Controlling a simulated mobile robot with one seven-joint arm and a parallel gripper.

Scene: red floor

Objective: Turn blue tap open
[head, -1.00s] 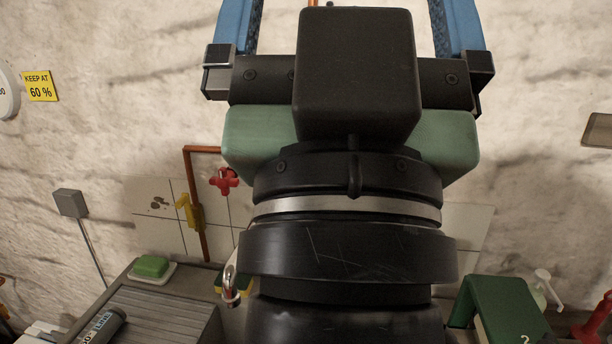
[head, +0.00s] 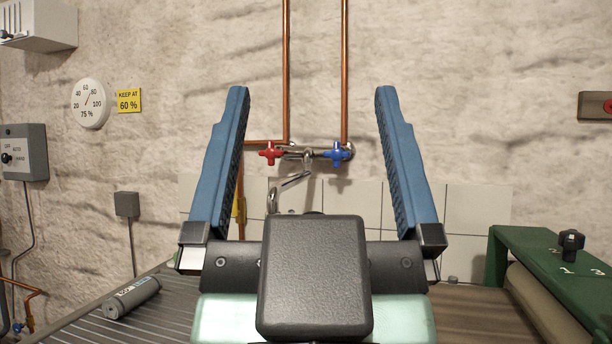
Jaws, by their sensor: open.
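The blue tap (head: 337,153) is a cross-shaped handle on the right end of a metal mixer on the back wall. A red tap (head: 270,154) sits on the left end, and a curved metal spout (head: 288,188) hangs below between them. My gripper (head: 310,95) is open, with its two blue fingers standing wide apart and nothing between them. In the picture both taps show between the fingers, the blue one nearer the right finger. The fingers look closer to the camera than the mixer. I see no contact with the blue tap.
Copper pipes (head: 344,70) run up the wall above the mixer. A green box-like object (head: 545,262) with a black knob stands at right. The wall around the mixer is clear.

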